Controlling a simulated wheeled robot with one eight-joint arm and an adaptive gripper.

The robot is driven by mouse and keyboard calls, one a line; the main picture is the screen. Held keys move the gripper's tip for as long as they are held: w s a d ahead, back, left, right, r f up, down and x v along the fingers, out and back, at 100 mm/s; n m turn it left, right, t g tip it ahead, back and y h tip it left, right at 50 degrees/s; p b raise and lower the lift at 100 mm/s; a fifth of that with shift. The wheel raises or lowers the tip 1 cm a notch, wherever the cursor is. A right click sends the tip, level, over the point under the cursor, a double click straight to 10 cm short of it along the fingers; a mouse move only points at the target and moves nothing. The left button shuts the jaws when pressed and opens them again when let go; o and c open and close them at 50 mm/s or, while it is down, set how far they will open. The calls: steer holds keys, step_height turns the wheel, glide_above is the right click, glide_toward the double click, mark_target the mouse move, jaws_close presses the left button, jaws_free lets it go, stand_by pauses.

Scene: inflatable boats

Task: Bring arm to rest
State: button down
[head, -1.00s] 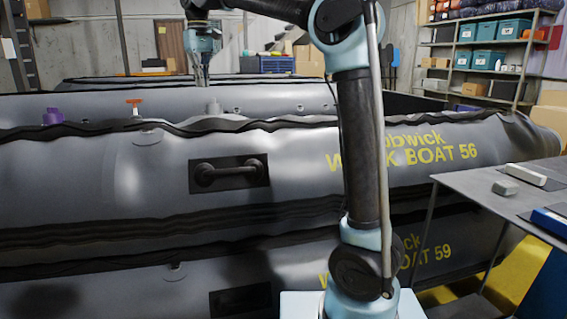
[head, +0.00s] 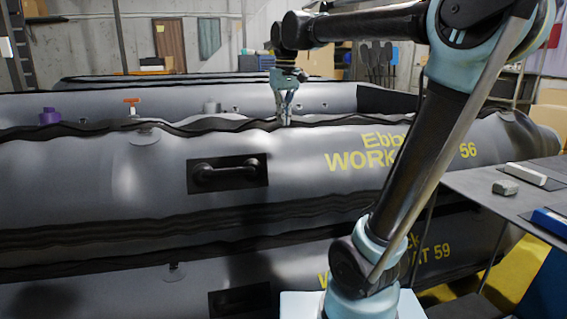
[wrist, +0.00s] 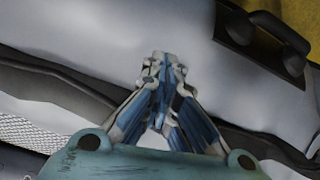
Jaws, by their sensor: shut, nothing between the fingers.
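My gripper (head: 285,119) hangs pointing down over the near tube of the upper grey boat (head: 110,170), right of the boat's middle in the head view. In the wrist view my gripper (wrist: 162,58) has its fingertips together with nothing between them. Below it lie the boat's pale tube (wrist: 100,35) and a dark seam strip. My arm rises at the right of the head view and reaches left across the boat. Whether the fingertips touch the tube cannot be told.
A black handle (head: 227,173) is on the boat's side. A purple valve (head: 50,117) and an orange-topped fitting (head: 132,101) stand at the left. A grey table (head: 515,200) with small blocks is at the right. Another boat lies underneath.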

steer(key=s+d+f+m, duration=0.1)
steer(key=s+d+f, duration=0.5)
steer(key=f, duration=0.4)
steer(key=s+d+f+m+t, duration=0.1)
steer(key=s+d+f+m, duration=0.1)
steer(key=s+d+f, duration=0.4)
steer(key=s+d+f+m, duration=0.1)
steer(key=s+d+f, duration=0.6)
steer(key=f, duration=0.7)
steer(key=shift+s+f+m, duration=0.3)
steer(key=shift+s+m, duration=0.1)
steer(key=shift+s, duration=0.35)
steer(key=shift+w+f, duration=0.2)
steer(key=shift+w, duration=0.25)
